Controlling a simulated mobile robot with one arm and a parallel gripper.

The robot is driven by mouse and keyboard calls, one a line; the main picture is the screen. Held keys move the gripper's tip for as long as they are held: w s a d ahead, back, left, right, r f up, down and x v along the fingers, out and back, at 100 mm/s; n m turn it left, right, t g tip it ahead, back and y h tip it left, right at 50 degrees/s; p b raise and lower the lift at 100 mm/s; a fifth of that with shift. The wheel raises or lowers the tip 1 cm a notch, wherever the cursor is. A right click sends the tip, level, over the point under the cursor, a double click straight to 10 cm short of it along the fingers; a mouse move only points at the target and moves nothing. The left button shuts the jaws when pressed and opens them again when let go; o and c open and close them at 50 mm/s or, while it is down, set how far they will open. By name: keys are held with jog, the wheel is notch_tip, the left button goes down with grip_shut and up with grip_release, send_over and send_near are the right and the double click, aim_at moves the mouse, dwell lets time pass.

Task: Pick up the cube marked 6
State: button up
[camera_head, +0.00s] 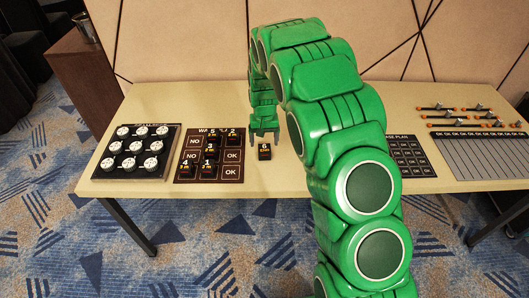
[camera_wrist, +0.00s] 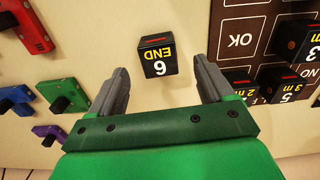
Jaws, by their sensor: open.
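The cube marked 6 (camera_head: 264,151) is small and black with a white 6. It stands alone on the bare tabletop, right of the dark board. In the wrist view the cube (camera_wrist: 157,57) also shows the yellow word END, upside down. My gripper (camera_head: 264,138) is open and empty, just behind and above the cube in the head view. In the wrist view my gripper's (camera_wrist: 161,66) two grey fingers are spread wide, and the cube appears between and slightly beyond their tips. I cannot tell the exact height gap.
The dark board (camera_head: 231,172) carries several numbered black cubes. A panel of white round knobs (camera_head: 135,152) lies left of it. A grey slider panel (camera_head: 480,155) is at the right. Red (camera_wrist: 28,25), blue (camera_wrist: 15,100) and green (camera_wrist: 62,92) blocks lie left in the wrist view.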

aim_at(265, 147)
jog(key=shift+w+d+f, duration=0.1)
jog(key=shift+f, duration=2.4)
jog(key=c, duration=1.1)
jog(key=shift+o, duration=0.2)
jog(key=shift+r, duration=0.1)
